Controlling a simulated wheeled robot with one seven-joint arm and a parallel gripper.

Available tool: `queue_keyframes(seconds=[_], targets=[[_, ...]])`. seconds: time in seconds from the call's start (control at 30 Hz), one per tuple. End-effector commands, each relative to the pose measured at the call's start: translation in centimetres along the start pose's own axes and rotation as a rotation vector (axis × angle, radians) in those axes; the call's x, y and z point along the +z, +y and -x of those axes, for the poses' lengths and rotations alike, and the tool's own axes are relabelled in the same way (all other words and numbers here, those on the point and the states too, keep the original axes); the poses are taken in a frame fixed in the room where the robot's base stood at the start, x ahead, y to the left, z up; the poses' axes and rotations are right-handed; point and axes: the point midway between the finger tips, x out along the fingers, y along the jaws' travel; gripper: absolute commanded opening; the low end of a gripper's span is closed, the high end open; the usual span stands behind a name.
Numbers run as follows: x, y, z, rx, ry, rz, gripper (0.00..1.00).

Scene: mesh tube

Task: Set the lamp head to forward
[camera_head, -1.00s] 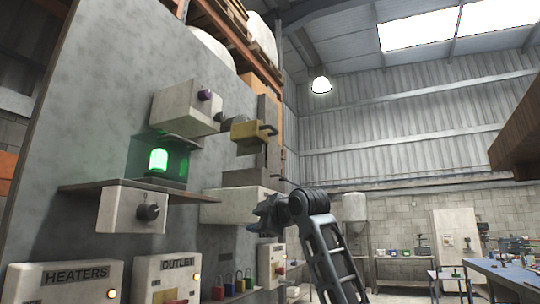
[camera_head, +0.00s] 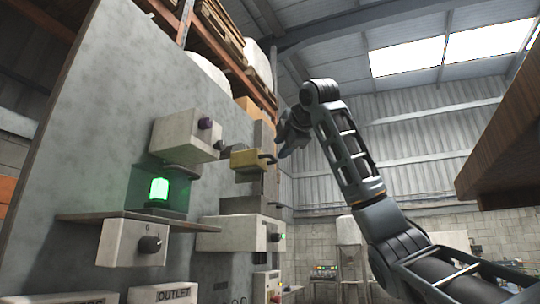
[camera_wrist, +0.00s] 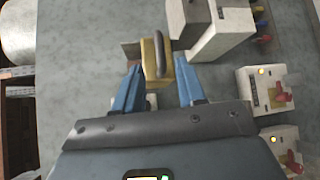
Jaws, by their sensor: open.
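A yellow block with a dark bent handle (camera_head: 247,160) sticks out from the grey panel; I cannot tell for sure if it is the lamp head. In the wrist view the yellow block (camera_wrist: 152,60) and its grey handle lie ahead of my gripper, between the two blue fingertips in the picture. My gripper (camera_head: 290,135) is open and empty, a little above and to the right of the block in the head view. I see no clear contact. A lit green lamp (camera_head: 159,189) stands on a shelf lower left.
Boxes with red levers (camera_wrist: 283,94) lie right in the wrist view. A brown overhead piece (camera_head: 505,150) hangs at the right.

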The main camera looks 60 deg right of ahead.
Motion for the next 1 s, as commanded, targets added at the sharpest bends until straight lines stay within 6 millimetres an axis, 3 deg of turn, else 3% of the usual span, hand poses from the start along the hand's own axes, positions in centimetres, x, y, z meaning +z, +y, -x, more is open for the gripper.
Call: queue_keyframes(seconds=[0.4, 0.8, 1.0], targets=[[-0.1, 0.1, -5.9, -0.002, 0.002, -0.001, 0.40], [-0.1, -0.1, -6.6, 0.000, 0.001, -0.001, 0.39], [-0.1, -0.1, -6.6, 0.000, 0.001, -0.001, 0.20]])
